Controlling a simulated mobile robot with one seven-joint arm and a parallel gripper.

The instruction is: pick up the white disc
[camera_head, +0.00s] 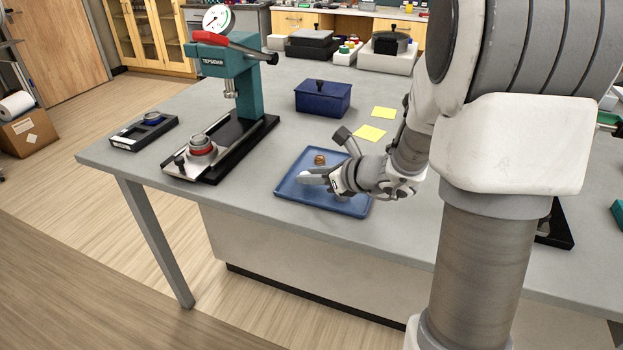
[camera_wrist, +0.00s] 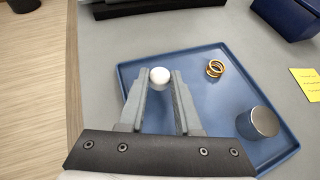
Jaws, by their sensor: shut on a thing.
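The white disc (camera_wrist: 160,77) is between the tips of my gripper's two fingers in the wrist view. My gripper (camera_wrist: 161,80) is shut on it, with one finger on each side. In the head view my gripper (camera_head: 314,178) is over the blue tray (camera_head: 292,187), and I cannot make out the disc there. The tray (camera_wrist: 203,62) lies under the disc in the wrist view; whether the disc touches it I cannot tell.
A gold ring (camera_wrist: 215,68) and a silver cylinder (camera_wrist: 258,122) are on the tray, right of my fingers. A teal press (camera_head: 235,75) stands left of the tray. A dark blue box (camera_head: 322,98) and yellow notes (camera_head: 369,132) lie behind it.

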